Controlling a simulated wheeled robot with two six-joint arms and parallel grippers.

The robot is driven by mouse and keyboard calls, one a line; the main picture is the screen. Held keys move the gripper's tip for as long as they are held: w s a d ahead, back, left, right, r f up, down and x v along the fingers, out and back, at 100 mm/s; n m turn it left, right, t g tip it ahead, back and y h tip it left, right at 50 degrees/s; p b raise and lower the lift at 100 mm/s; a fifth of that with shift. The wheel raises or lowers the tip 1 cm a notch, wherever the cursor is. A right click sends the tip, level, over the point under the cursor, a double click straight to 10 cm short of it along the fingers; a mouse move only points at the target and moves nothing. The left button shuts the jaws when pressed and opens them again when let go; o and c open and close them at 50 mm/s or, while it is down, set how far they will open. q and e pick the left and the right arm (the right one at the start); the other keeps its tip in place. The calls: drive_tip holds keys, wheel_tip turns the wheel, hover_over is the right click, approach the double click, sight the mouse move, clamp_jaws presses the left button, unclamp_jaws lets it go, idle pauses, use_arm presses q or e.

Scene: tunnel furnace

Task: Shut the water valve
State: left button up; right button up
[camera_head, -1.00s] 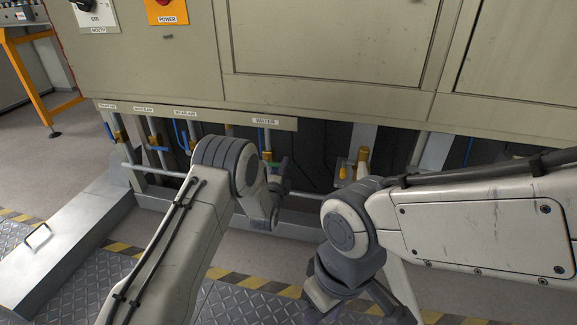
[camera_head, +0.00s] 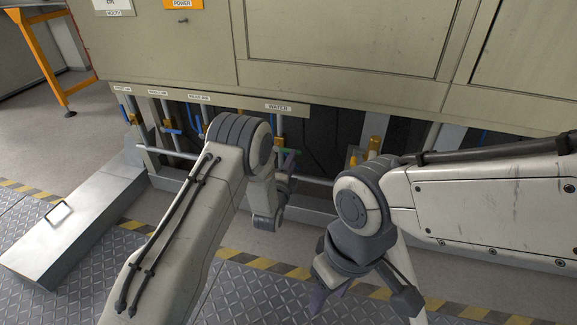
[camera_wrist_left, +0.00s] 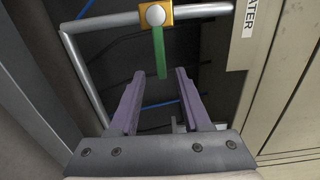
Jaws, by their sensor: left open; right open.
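The water valve has a yellow body (camera_wrist_left: 155,15) on a pale pipe and a green lever handle (camera_wrist_left: 160,52), seen at the top of the left wrist view. There the handle lies across the pipe and points toward my left gripper (camera_wrist_left: 160,76). The gripper's purple fingers are open, with the handle's free end between their tips; contact cannot be told. In the head view the valve (camera_head: 279,142) sits under the WATER label (camera_head: 278,107), partly hidden by my left arm. My left gripper (camera_head: 289,158) is right at it. My right gripper (camera_head: 326,294) is open and empty, low in the middle.
Several similar valves with blue handles (camera_head: 172,130) stand left of the water valve under the furnace cabinet (camera_head: 190,60). A horizontal pipe (camera_head: 165,152) and a grey base ledge run below them. A grey metal box (camera_head: 75,235) stands at left. The floor in front has yellow-black striping.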

use_arm(q)
drive_tip(key=p+v, duration=0.1)
drive_tip(key=v, duration=0.4)
drive_tip(key=shift+s, duration=0.15)
